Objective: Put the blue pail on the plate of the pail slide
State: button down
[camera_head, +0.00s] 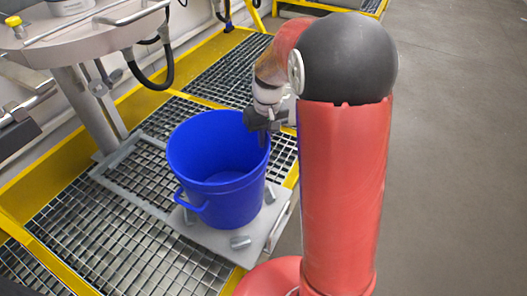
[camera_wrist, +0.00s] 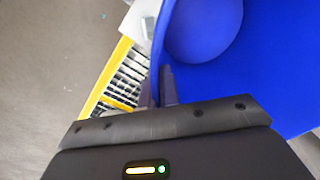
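The blue pail (camera_head: 222,160) is upright and empty, over the grey plate of the pail slide (camera_head: 213,238), between the small grey blocks on the plate. Its base looks to rest on the plate; I see no clear gap. Its side handle points to the front left. My gripper (camera_head: 262,132) is at the pail's right rim. In the wrist view, my gripper (camera_wrist: 158,90) has its two fingers close together, one on each side of the wall of the blue pail (camera_wrist: 225,82). The fingertips' contact is partly hidden.
The slide sits on metal grating (camera_head: 85,235) with yellow frame edges. A grey post (camera_head: 85,108) and a machine with a black hose (camera_head: 150,75) stand at the left and back left. Open grey floor (camera_head: 455,150) lies to the right.

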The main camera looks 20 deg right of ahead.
aim_at(264, 151)
jog(key=shift+f, duration=2.4)
jog(key=shift+f+b, duration=0.1)
jog(key=shift+b, duration=0.2)
jog(key=c, duration=2.1)
grip_release()
jog(key=shift+f, duration=0.1)
jog(key=o, duration=0.5)
jog(key=shift+c, duration=0.2)
